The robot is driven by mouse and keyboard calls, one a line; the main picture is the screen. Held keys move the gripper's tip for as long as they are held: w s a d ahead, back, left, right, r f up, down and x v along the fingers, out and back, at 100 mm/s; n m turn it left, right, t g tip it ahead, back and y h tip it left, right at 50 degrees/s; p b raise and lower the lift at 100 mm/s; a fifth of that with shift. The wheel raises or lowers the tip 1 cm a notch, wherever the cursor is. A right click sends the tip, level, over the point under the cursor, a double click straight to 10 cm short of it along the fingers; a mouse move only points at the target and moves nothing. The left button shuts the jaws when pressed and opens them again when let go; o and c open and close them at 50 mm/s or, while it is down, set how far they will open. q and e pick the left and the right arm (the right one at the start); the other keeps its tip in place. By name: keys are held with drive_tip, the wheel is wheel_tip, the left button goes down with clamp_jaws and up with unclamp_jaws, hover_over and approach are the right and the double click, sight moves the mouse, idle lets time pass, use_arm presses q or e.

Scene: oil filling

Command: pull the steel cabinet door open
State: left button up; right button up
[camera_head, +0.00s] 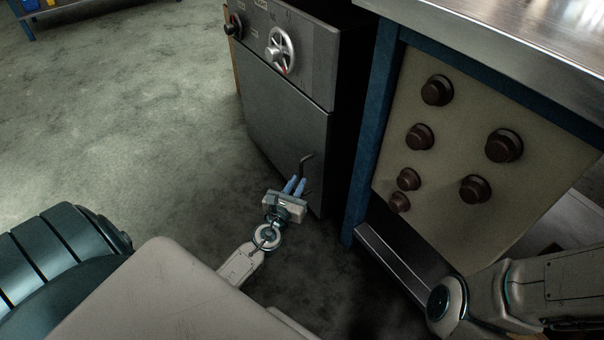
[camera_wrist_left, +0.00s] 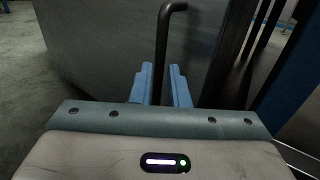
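The steel cabinet door (camera_head: 285,120) is the grey front panel below the cabinet's dials. It looks flush with the cabinet body. Its dark bent handle (camera_head: 306,162) stands near the lower right edge and also shows in the left wrist view (camera_wrist_left: 163,45). My left gripper (camera_head: 296,183) is at the handle, low in front of the door. In the left wrist view its two blue fingers (camera_wrist_left: 162,82) are apart, with the handle's bar running down between them, closer to the left finger. I cannot tell whether they touch it. My right gripper is out of view.
A round silver handwheel (camera_head: 281,50) and a dark knob (camera_head: 234,26) sit above the door. A blue-framed bench (camera_head: 366,130) with several brown knobs stands close to the right. The floor (camera_head: 150,130) left of the cabinet is clear.

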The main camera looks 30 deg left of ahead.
sight(301, 176)
use_arm(q)
drive_tip(key=shift+w+a, duration=0.2)
drive_tip(key=shift+w, duration=0.8)
drive_tip(key=shift+w+a, duration=0.2)
drive_tip(key=shift+w, duration=0.75)
clamp_jaws()
drive_tip(key=shift+s, duration=0.1)
